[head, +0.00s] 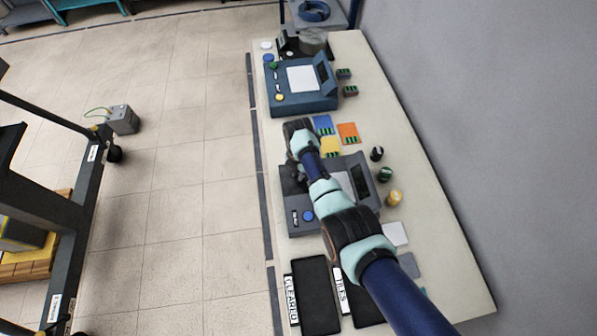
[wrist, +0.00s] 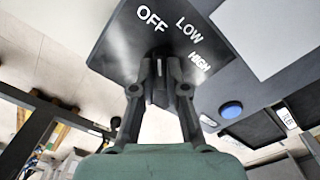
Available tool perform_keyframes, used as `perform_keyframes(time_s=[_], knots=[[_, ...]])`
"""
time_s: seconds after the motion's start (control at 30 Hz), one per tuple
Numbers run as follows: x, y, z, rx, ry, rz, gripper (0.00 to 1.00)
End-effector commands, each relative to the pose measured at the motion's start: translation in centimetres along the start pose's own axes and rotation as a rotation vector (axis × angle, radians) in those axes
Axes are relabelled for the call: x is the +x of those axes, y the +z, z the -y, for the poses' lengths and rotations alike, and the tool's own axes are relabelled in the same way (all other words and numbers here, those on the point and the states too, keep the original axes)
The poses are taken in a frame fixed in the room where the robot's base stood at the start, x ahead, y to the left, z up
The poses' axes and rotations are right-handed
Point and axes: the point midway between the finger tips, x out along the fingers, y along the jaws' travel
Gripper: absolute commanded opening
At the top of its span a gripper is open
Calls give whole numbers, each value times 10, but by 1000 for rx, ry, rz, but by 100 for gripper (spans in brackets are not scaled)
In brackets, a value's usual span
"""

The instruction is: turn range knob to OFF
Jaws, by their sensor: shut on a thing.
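The range knob (wrist: 159,52) is a small dark piece on a dark panel (wrist: 118,42) in the wrist view. White labels OFF, LOW and HIGH run around it, from upper left to right. My gripper (wrist: 160,72) has its two fingers closed around the knob from either side, with the tips close to the panel. The fingers hide most of the knob, so I cannot tell which label it points to. In the head view the knob belongs to the nearer grey device (head: 298,226), where my arm covers the panel and the gripper.
A blue button (wrist: 231,110) lies right of the panel; it also shows in the head view (head: 308,215). A blue device (head: 303,101) stands farther along the table (head: 440,240). Black trays (head: 316,295) are at the near end.

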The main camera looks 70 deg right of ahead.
Motion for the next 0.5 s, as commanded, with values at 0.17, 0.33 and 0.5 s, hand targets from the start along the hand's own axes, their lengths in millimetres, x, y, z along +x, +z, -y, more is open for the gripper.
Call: perform_keyframes(time_s=[0.17,0.33,0.5], knots=[[-3,0,-1,-19,1,0,0],[-3,0,-1,-30,1,0,0],[-3,0,-1,-39,1,0,0]])
